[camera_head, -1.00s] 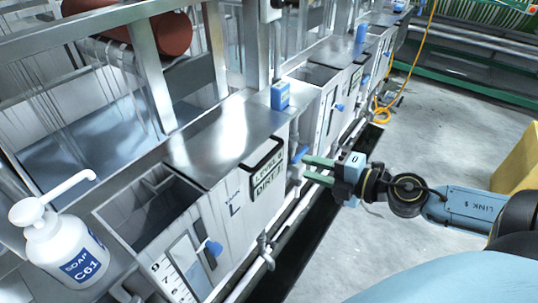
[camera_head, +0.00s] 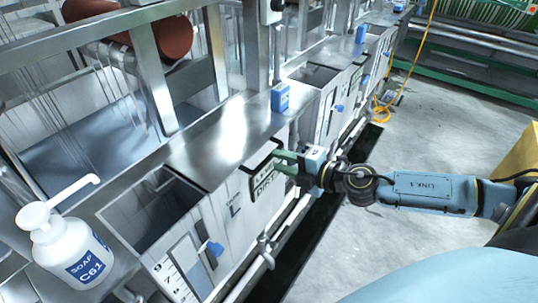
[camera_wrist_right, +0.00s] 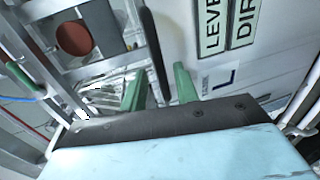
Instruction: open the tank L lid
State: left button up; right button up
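The tank L lid (camera_head: 222,135) is a flat shiny metal cover, lying closed. A black bar handle (camera_head: 258,157) runs along its front edge, above the white front panel marked with an L (camera_head: 236,211). My right gripper (camera_head: 277,160) has its green fingers at the handle's right part, in front of the panel. In the right wrist view the handle (camera_wrist_right: 153,45) reaches down toward the gap between the open fingers (camera_wrist_right: 160,72). I cannot tell whether they touch it. My left gripper is not in view.
A soap bottle (camera_head: 70,250) stands at the lower left, by an open basin (camera_head: 155,215). A small blue box (camera_head: 280,97) sits beyond the lid's far right corner. White pipes (camera_head: 265,250) run below the panel. The floor (camera_head: 430,140) at right is open.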

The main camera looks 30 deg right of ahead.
aim_at(271, 158)
jog(key=shift+p+x, duration=0.55)
jog(key=shift+x, duration=1.65)
grip_shut()
